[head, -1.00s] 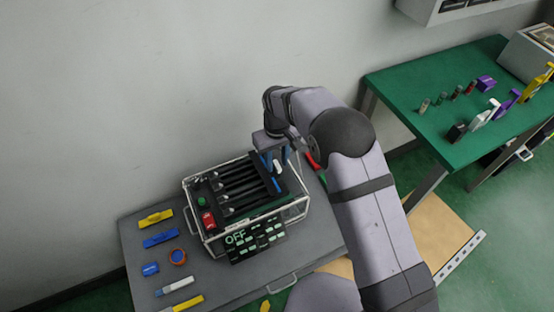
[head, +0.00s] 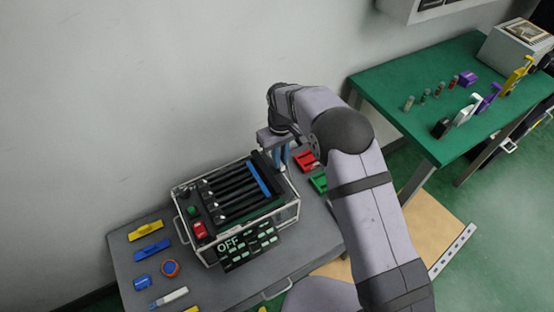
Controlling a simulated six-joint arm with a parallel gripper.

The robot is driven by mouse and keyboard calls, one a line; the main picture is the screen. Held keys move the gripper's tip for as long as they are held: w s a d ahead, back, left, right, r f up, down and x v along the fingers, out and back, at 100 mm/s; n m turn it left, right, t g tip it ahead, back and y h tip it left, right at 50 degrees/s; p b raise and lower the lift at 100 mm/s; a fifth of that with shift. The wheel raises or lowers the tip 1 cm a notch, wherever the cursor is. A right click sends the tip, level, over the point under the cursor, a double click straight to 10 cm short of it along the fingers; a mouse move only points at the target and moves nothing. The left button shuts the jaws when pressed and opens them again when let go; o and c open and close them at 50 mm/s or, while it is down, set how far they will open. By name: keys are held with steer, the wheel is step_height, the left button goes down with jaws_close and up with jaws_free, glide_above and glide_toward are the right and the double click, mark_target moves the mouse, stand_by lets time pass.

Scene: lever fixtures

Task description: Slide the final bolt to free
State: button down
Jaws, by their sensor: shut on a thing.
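The clear-sided bolt fixture (head: 238,212) stands on the grey table, with several dark parallel bars across its top. A blue strip (head: 259,176) lies along the bar farthest to the right. A panel on the front reads "OFF" (head: 229,245). My gripper (head: 284,158) points down at the far right end of the fixture, just past the blue strip. Its jaws are shut on a part that looks like the bolt's end; that part is mostly hidden by the fingers and wrist.
A red block (head: 305,161) and a green block (head: 319,183) lie close right of my gripper. Yellow, blue and orange pieces lie left of the fixture. The wall is close behind. A green table (head: 425,105) with small objects stands at the right.

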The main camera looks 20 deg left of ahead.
mark_target(281, 161)
steer(key=c, duration=1.8)
jaws_free()
steer(key=shift+w+d, duration=0.2)
steer(key=shift+o, duration=0.2)
steer(key=shift+a, duration=0.1)
step_height(281, 161, up, 6)
steer(key=shift+r+b, duration=0.2)
steer(key=shift+b, duration=0.6)
steer(key=shift+r, duration=0.55)
